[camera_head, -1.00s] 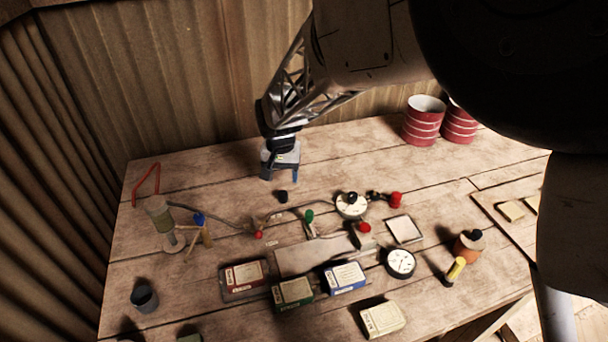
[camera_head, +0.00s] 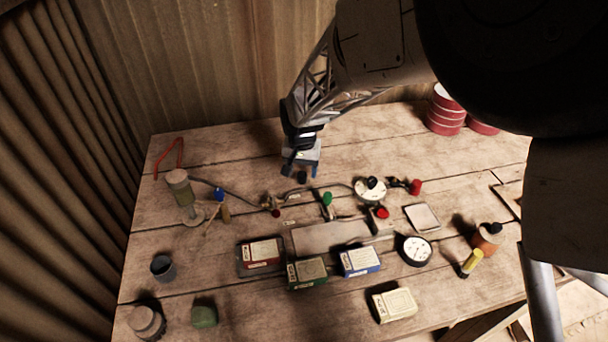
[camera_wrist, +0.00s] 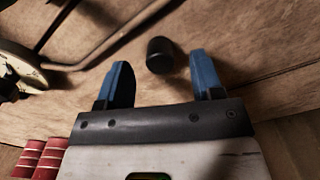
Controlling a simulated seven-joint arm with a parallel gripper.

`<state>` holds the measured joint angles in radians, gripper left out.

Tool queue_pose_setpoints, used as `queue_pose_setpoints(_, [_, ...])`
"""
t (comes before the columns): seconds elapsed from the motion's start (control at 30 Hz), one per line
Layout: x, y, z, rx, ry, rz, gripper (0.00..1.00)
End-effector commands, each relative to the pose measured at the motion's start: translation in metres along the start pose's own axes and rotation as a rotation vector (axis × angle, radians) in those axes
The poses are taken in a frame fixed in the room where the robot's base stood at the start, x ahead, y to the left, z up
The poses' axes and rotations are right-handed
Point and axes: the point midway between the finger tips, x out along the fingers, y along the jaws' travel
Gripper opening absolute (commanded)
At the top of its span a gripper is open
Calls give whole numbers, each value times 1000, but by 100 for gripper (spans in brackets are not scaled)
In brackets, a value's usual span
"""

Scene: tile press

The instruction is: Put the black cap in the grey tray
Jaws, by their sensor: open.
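The black cap (camera_head: 302,177) is a small dark cylinder standing on the wooden table toward the back. In the wrist view the cap (camera_wrist: 160,55) shows between and slightly beyond the two blue fingertips, with a gap on both sides. My gripper (camera_head: 301,171) is open and empty, pointing down at the cap; its blue fingers also show in the wrist view (camera_wrist: 158,72). A small square shallow tray (camera_head: 422,217), pale grey with a darker rim, lies right of the middle and looks empty. It is well away from my gripper.
Metal pipework with a green knob (camera_head: 327,199) and a white dial (camera_head: 370,190) lies in front of the cap. A flat grey plate (camera_head: 322,238) and several boxes (camera_head: 360,261) are nearer. Red-striped cans (camera_head: 445,112) stand at the back right.

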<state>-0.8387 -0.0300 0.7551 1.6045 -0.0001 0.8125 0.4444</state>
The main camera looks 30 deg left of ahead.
Motion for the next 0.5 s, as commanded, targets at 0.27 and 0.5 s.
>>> queue_pose_setpoints(0.27, [23,0,0,0,0,0,61])
queue_pose_setpoints(0.5, [24,0,0,0,1,0,61])
